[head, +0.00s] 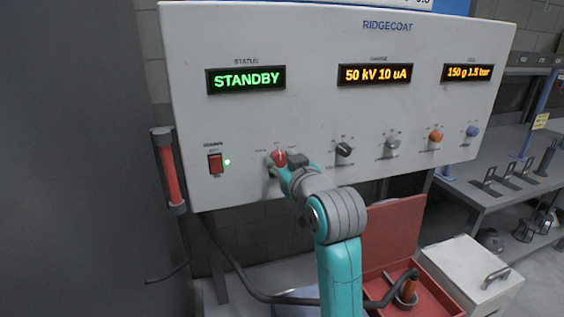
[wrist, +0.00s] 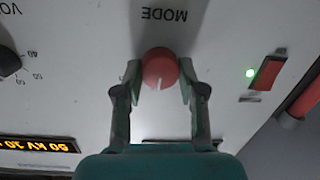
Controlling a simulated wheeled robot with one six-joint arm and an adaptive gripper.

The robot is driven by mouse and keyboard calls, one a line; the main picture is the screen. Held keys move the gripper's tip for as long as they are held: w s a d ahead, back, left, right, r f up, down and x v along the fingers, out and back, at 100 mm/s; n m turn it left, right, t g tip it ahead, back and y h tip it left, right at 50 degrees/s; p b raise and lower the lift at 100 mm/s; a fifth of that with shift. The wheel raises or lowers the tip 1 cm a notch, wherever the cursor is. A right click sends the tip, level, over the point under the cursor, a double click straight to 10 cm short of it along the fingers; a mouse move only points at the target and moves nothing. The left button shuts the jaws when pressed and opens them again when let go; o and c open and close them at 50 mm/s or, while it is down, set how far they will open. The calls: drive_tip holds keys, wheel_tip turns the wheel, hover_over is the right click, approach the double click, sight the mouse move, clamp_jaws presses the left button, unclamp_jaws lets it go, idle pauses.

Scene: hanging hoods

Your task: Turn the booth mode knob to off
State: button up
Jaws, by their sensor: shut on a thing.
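The booth mode knob (head: 278,156) is a round red knob at the lower left of the grey control panel. In the wrist view the red knob (wrist: 160,66) sits beside the upside-down MODE label, with its white mark pointing down the picture, roughly toward the displays. My gripper (wrist: 160,78) is shut on the knob, one finger on each side. In the head view my gripper (head: 274,166) partly hides the knob and its labels, which are too small to read. The green status display (head: 246,79) reads STANDBY.
A red rocker switch (head: 215,164) with a lit green lamp is left of the knob. A black knob (head: 344,149) and other knobs are to the right. A red handle (head: 169,174) hangs at the panel's left edge. An open red case (head: 392,230) stands below.

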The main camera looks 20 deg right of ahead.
drive_tip(key=shift+n, duration=0.4)
drive_tip(key=o, duration=1.1)
drive_tip(key=shift+o, duration=0.2)
drive_tip(key=s, duration=1.2)
drive_tip(key=shift+d+r, duration=0.25)
drive_tip(key=shift+r, duration=0.2)
